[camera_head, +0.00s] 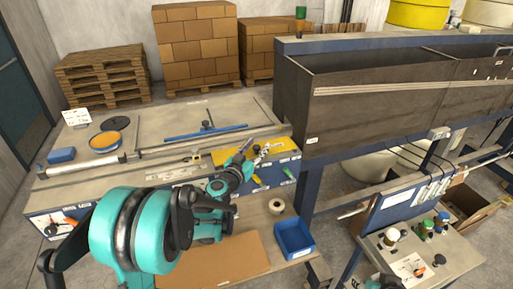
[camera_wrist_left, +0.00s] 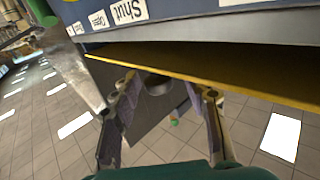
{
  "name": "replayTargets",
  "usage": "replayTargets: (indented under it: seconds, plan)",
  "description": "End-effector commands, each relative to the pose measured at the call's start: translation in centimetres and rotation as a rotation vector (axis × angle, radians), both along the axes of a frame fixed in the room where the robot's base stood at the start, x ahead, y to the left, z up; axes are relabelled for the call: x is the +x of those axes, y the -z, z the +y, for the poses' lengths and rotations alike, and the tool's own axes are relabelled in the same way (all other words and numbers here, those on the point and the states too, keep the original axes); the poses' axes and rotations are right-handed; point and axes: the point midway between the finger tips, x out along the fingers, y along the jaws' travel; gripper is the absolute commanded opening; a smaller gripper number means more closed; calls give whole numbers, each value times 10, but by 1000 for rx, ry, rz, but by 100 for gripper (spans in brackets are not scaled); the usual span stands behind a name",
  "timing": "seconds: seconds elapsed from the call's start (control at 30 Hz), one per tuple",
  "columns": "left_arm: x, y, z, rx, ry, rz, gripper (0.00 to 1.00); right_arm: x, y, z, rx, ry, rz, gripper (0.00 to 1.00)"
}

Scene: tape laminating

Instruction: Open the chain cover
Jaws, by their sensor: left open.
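A yellow panel (camera_head: 228,156) at the right end of the workbench may be the chain cover; I cannot tell for sure. My left gripper (camera_head: 246,156) is over this panel, at the bench's front right corner. In the left wrist view, a long yellow edge (camera_wrist_left: 200,78) runs across above the open left fingers (camera_wrist_left: 165,95). The fingers are spread with nothing visible held between them. A dark grey plate with a round hole (camera_wrist_left: 158,86) shows behind them. Whether a finger touches the yellow edge is unclear. My right gripper is not in view.
Upside-down "Open" and "Shut" labels (camera_wrist_left: 128,10) sit on the blue face above the yellow edge. A large dark brown box (camera_head: 390,100) stands right of the bench. A blue bin (camera_head: 294,240), tape roll (camera_head: 276,206) and cardboard sheet (camera_head: 220,262) lie on the lower shelf.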

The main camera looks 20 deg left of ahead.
Motion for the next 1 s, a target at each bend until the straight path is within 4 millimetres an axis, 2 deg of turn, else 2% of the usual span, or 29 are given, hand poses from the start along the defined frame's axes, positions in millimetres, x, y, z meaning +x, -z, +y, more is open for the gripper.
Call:
replayTargets:
  seconds: [0.07, 0.2, 0.23, 1.0]
  plan:
    - [0, 0, 0, 0, 0, 0, 42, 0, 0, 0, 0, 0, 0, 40]
    - [0, 0, 0, 0, 0, 0, 5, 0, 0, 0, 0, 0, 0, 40]
    - [0, 0, 0, 0, 0, 0, 0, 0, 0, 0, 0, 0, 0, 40]
    - [0, -1, 1, -6, -1, 10, 0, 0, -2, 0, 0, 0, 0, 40]
